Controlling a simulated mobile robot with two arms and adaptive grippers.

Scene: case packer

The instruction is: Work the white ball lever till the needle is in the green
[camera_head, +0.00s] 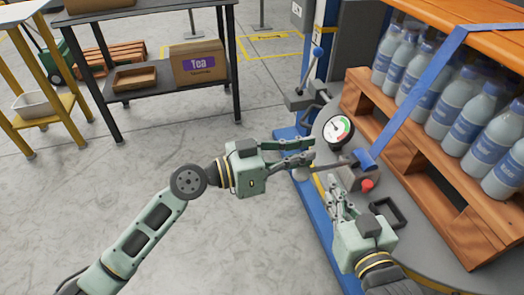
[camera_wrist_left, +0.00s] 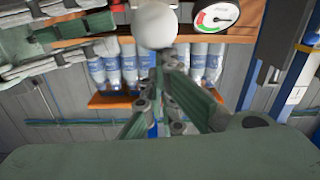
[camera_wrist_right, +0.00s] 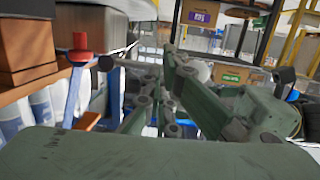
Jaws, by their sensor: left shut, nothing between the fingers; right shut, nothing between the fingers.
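The white ball (camera_wrist_left: 154,25) shows large at the top of the left wrist view, just past my left fingertips. My left gripper (camera_head: 314,150) is shut and empty above the ball. My right gripper (camera_head: 333,183) is shut and empty right of the ball; I cannot tell whether either touches the lever.
Another lever with a blue ball (camera_head: 317,52) stands farther back. Bottles (camera_head: 466,112) fill a wooden rack at right.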

